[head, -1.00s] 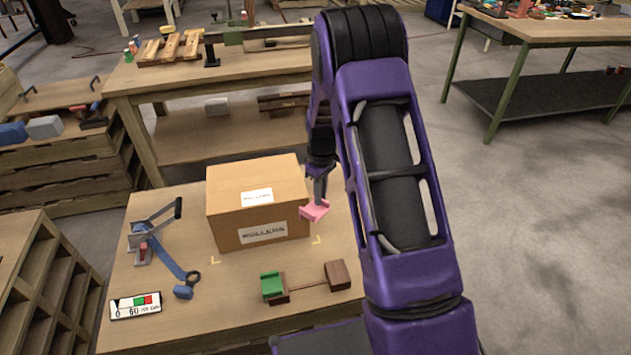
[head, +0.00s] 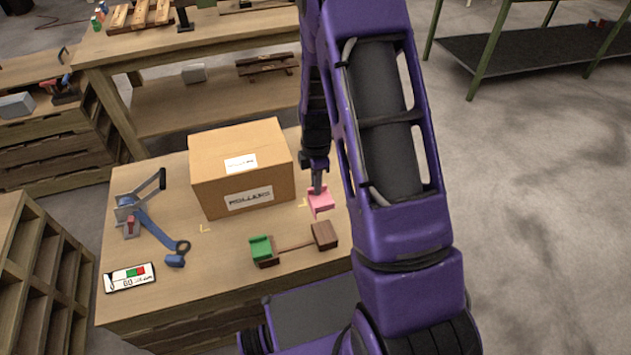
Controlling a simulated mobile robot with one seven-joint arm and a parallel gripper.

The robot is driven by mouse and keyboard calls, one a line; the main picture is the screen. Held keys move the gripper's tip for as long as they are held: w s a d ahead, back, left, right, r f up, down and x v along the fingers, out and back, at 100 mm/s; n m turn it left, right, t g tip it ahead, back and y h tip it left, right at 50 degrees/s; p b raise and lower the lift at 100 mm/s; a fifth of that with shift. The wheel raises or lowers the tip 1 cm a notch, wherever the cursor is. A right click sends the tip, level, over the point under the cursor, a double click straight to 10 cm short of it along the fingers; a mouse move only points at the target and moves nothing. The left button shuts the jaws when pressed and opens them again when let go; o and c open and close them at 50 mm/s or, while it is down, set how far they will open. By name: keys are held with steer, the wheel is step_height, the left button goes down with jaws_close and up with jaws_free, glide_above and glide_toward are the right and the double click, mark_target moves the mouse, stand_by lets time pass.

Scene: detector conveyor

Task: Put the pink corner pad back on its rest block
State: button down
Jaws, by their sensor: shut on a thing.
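The pink corner pad (head: 321,201) is held in my gripper (head: 318,188), just right of the cardboard box's front right corner and apart from it. The jaws point down and are shut on the pad; the fingertips are small in this view. The rest is a brown wooden piece with two blocks joined by a thin bar. Its right block (head: 324,235) has a bare top and lies just below the pad in the picture. Its left block (head: 266,262) carries a green corner pad (head: 261,247).
The cardboard box (head: 243,170) stands on the wooden table (head: 160,255), with yellow corner marks by it. A strap tool (head: 131,212) with blue strap and a gauge card (head: 129,277) lie at the left.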

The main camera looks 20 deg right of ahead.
steer(key=shift+f, duration=0.1)
steer(key=b, duration=0.7)
glide_toward(316, 225)
steer(key=shift+s+f+b, duration=0.1)
steer(key=shift+f+b, duration=0.45)
steer(key=shift+f, duration=0.3)
steer(key=shift+f, duration=2.2)
steer(key=c, duration=0.8)
jaws_free()
steer(key=shift+c, duration=0.2)
step_height(316, 225, up, 17)
steer(key=p, duration=0.3)
steer(key=shift+r, duration=0.15)
